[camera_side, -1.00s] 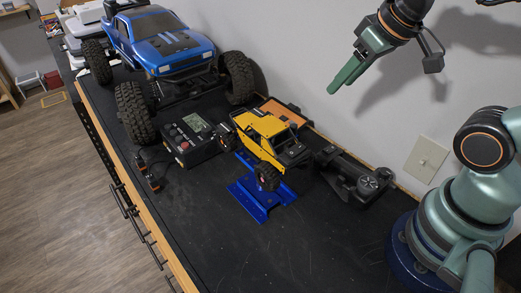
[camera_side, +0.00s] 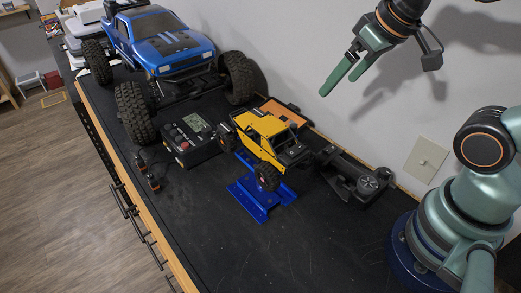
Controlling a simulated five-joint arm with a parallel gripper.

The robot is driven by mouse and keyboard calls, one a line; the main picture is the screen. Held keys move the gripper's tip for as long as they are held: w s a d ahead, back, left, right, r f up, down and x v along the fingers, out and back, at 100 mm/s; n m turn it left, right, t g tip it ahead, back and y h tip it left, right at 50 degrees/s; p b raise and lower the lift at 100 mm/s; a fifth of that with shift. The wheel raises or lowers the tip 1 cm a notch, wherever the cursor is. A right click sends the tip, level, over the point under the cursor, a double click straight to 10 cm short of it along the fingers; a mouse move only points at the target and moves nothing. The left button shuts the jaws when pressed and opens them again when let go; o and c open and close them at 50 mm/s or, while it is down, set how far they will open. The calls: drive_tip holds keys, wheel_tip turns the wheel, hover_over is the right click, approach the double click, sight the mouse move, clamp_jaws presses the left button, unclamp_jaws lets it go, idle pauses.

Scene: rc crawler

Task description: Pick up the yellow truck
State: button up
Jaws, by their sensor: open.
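The yellow truck (camera_side: 262,139) is a small crawler with black wheels and an open black rear or front section. It sits on a blue stand (camera_side: 249,202) on the black bench top, near the middle of the side view. My gripper (camera_side: 338,88) is up at the top right, above and to the right of the truck. Its two green fingers show a gap between them. It is open and empty, clear of the truck.
A big blue truck (camera_side: 170,50) stands behind to the left. A black box with a screen (camera_side: 193,138) is left of the yellow truck. An orange item (camera_side: 281,112) lies behind it, and a black chassis-like part (camera_side: 352,173) lies to its right. The front bench area is clear.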

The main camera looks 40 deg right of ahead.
drive_tip(key=w+a+r+g, duration=0.2)
drive_tip(key=w+a+g, duration=0.15)
drive_tip(key=a, duration=0.35)
drive_tip(key=g, duration=0.2)
hover_over(265, 121)
drive_tip(key=shift+d+r, duration=0.15)
drive_tip(key=shift+f, duration=0.2)
wheel_tip(265, 121, down, 6)
drive_tip(key=shift+f, duration=0.2)
drive_tip(key=shift+s+a+f, duration=0.15)
drive_tip(key=shift+s+f, duration=0.05)
drive_tip(key=shift+f, duration=1.15)
drive_tip(key=shift+s+a+f, duration=0.15)
drive_tip(key=shift+f, duration=1.2)
drive_tip(key=shift+r, duration=0.1)
clamp_jaws()
